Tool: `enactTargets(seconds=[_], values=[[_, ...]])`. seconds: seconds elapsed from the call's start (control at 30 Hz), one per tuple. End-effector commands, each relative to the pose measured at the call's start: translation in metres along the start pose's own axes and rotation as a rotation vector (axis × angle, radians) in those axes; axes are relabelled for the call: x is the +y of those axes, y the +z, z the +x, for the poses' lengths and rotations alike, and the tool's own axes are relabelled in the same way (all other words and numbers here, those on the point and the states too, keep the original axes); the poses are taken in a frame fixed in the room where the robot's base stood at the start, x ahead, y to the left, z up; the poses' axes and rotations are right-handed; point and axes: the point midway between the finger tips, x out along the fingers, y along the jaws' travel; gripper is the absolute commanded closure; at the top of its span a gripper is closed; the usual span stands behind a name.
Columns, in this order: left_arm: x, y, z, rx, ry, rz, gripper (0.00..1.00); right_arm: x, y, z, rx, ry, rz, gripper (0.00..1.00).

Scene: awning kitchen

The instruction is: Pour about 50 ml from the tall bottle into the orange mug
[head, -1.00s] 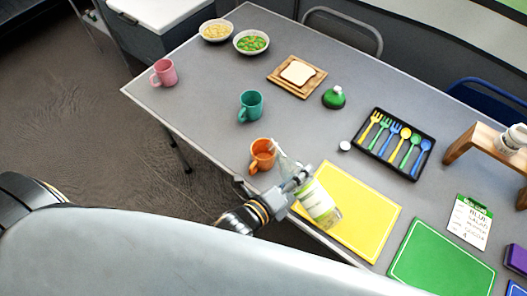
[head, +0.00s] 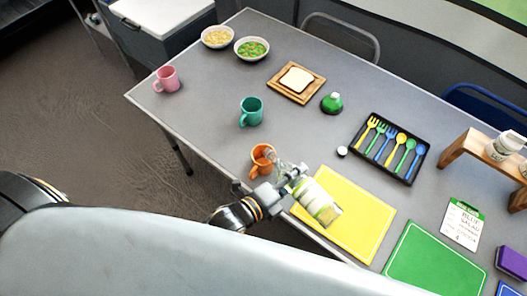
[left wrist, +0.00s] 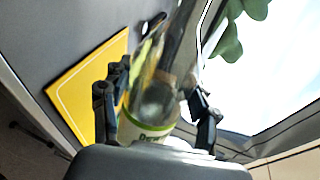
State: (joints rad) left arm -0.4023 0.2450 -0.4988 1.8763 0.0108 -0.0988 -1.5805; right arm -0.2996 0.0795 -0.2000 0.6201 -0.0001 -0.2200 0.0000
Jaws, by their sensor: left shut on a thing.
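My left gripper (head: 288,183) is shut on the tall bottle (head: 318,203), a clear bottle with a pale green and white label. The bottle is tilted, its neck pointing up-left toward the orange mug (head: 262,160) and its base over the yellow mat. The mug stands upright near the table's front edge. The neck end shows close to the mug's right side; I cannot tell whether liquid is flowing. In the left wrist view the bottle (left wrist: 150,115) sits between the fingers (left wrist: 158,105). The mug is not clear in that view. My right gripper is not in view.
The yellow mat (head: 365,225) lies under and right of the bottle. A teal mug (head: 251,111), a pink mug (head: 167,80), a small white cap (head: 342,152) and a utensil tray (head: 372,158) stand farther off. Grey table between the teal and orange mugs is clear.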

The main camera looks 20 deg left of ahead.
Motion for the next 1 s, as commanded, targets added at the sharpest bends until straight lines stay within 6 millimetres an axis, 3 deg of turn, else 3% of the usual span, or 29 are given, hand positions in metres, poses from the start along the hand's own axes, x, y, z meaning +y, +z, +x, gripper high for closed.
enactTargets(seconds=[1.0], values=[[-0.009, -0.004, -0.003, 0.021, -0.002, -0.078, 0.80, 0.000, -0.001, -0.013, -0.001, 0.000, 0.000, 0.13]])
